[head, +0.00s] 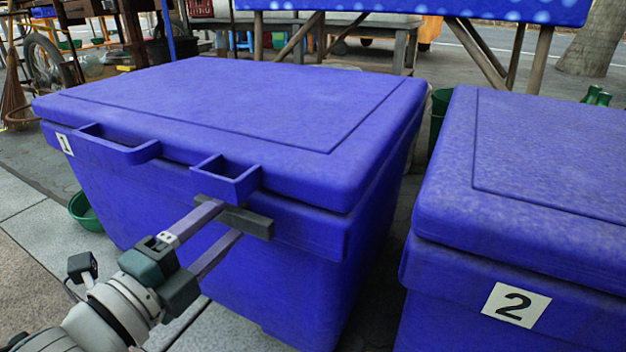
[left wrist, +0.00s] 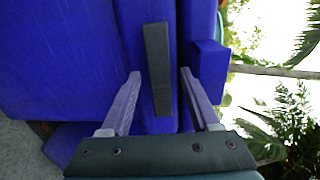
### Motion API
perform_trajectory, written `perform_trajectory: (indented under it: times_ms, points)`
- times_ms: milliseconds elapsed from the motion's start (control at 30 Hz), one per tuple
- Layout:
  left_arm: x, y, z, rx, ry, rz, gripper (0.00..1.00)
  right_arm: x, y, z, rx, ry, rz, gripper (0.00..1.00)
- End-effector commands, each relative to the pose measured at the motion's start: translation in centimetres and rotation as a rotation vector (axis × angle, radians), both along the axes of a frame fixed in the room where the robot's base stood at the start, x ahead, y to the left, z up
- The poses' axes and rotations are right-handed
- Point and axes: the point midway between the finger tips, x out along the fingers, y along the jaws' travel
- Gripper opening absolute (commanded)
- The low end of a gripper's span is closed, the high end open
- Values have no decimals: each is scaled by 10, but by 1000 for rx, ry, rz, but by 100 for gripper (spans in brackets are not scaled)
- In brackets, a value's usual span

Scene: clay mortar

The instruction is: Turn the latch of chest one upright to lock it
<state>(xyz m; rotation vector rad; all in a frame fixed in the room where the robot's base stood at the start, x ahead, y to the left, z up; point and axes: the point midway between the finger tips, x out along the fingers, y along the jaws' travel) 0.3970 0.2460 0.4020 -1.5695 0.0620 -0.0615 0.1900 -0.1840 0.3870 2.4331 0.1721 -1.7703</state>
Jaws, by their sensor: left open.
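Chest one (head: 270,245) is a blue chest with a closed lid (head: 240,100) and a "1" label (head: 64,144). Its latch (head: 255,223) is a dark grey bar lying about level on the front, just under the small lid bracket (head: 228,184). In the left wrist view the latch (left wrist: 157,55) appears as an upright bar, as that camera is turned sideways. My left gripper (head: 231,218) is open, with one finger above the bar and one below. The wrist view shows gaps between the fingers (left wrist: 160,74) and the bar. My right gripper is out of view.
A second blue chest (head: 540,160), labelled "2" (head: 516,305), stands at the right across a narrow gap. A green bowl (head: 86,211) lies on the ground left of chest one. A lid handle (head: 115,149) juts out left of the bracket.

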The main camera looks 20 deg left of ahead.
Motion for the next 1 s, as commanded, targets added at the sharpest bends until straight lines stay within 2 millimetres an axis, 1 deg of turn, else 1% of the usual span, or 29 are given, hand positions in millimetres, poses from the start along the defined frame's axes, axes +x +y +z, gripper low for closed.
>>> perform_trajectory:
  times_ms: [67,600,1000]
  points:
    - [0,0,0,0,0,0,61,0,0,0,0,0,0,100]
    - [0,0,0,0,0,0,1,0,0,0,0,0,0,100]
    - [0,0,0,-10,1,0,0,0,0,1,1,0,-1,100]
